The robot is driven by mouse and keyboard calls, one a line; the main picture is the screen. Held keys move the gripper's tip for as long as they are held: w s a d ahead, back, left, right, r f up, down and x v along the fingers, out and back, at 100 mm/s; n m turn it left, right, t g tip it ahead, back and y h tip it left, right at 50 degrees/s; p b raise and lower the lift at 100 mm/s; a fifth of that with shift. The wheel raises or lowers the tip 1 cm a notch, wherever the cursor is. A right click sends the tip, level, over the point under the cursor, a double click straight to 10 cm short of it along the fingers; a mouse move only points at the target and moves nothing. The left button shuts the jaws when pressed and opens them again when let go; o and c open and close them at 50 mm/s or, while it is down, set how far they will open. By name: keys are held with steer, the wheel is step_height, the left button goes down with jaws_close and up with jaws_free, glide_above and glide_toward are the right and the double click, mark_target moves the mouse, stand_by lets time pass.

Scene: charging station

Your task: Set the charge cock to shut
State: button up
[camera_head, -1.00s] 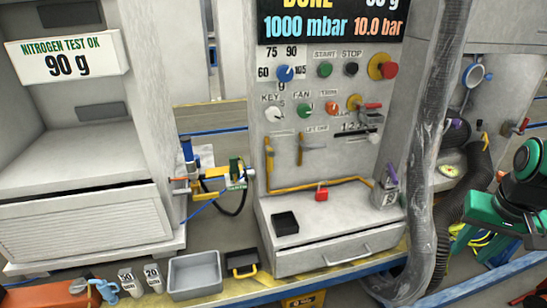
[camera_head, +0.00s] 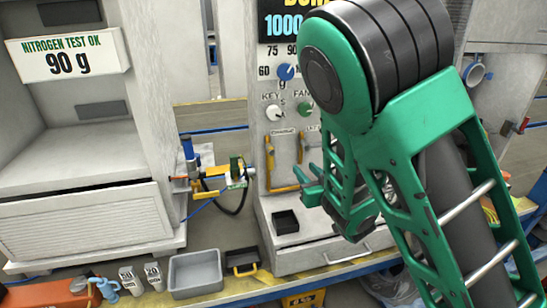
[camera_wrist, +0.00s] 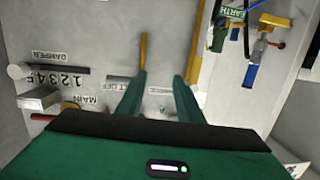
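Two upright yellow levers stand side by side on the white panel (camera_head: 262,185), a left one (camera_head: 270,158) and a right one (camera_head: 300,150). The label above the left one is too small to read, so I cannot tell for sure which is the charge cock. My gripper (camera_head: 306,183) is in front of the panel, just below the right lever's lower end in the picture. In the wrist view my gripper (camera_wrist: 162,74) is open with nothing between its fingers. A yellow lever (camera_wrist: 143,50) points toward the gap, beside the left finger, with a LIFT OFF label (camera_wrist: 120,85) nearby.
A blue-yellow valve fitting (camera_head: 215,175) with a hose sits left of the panel. My arm hides the panel's right side.

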steer(key=n+y, duration=0.2)
glide_toward(271, 155)
step_height(271, 155, down, 2)
steer(key=shift+t+y, duration=0.3)
steer(key=x, duration=0.7)
steer(key=d+x, duration=0.1)
steer(key=x, duration=0.3)
steer(key=shift+w+a+r, duration=0.15)
steer(key=shift+w, duration=0.25)
